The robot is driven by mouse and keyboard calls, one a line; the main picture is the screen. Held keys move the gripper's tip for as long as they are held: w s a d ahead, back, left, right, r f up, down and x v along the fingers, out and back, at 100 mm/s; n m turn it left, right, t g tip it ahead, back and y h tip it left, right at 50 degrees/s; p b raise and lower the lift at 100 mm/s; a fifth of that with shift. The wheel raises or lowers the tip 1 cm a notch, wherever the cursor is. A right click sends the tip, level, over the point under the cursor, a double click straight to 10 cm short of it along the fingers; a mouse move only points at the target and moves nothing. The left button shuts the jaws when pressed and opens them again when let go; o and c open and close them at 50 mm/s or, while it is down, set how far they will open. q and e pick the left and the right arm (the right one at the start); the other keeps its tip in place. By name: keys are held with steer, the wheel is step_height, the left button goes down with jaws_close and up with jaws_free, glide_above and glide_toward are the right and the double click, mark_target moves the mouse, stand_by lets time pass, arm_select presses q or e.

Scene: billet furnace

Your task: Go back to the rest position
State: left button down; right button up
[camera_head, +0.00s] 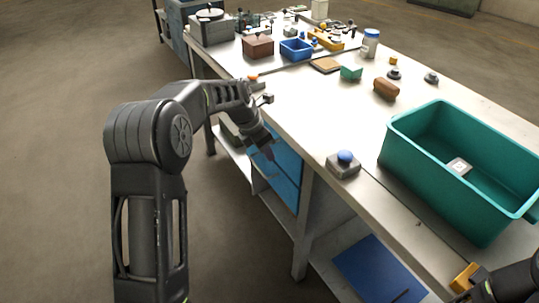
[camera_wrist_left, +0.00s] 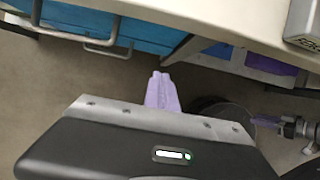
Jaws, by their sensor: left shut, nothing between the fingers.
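My left gripper (camera_head: 269,154) hangs in front of the near-left edge of the workbench (camera_head: 300,112), pointing down beside the blue drawer front. In the left wrist view its purple fingers (camera_wrist_left: 162,92) are together with nothing between them. A dark part of what looks like my right arm shows at the bottom right corner of the head view; its fingers cannot be made out. At the right of the left wrist view a dark jointed part with a purple tip shows, too small to tell its state.
A teal bin (camera_head: 440,190) holding a small pale item stands on the bench at right. A grey box with a blue button (camera_head: 344,164) sits near the front edge. A blue tray (camera_head: 296,49), a brown box (camera_head: 258,46) and small parts stand farther back. Floor at left is clear.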

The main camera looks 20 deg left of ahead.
stand_by(0.3)
arm_select(q)
steer(key=s+d+f+m+t, duration=0.1)
steer(key=s+d+f+m, duration=0.25)
steer(key=f+m, duration=0.6)
steer(key=s+d+f+m, duration=0.3)
steer(key=d+f+m, duration=0.2)
steer(key=f+m, duration=0.4)
steer(key=s+d+f+m+g, duration=0.1)
steer(key=s+d+f+m, duration=0.1)
steer(key=s, duration=0.7)
steer(key=s+d+f+m+g+h+p, duration=0.1)
steer(key=s+d+f+m, duration=0.2)
steer(key=s+d, duration=0.4)
steer(key=s+d+f+m+g, duration=0.1)
steer(key=s+d+f+m, duration=0.2)
steer(key=s, duration=0.9)
steer(key=shift+s+d+m+g+h, duration=0.3)
steer(key=shift+d+m+g, duration=0.1)
steer(key=shift+d, duration=0.4)
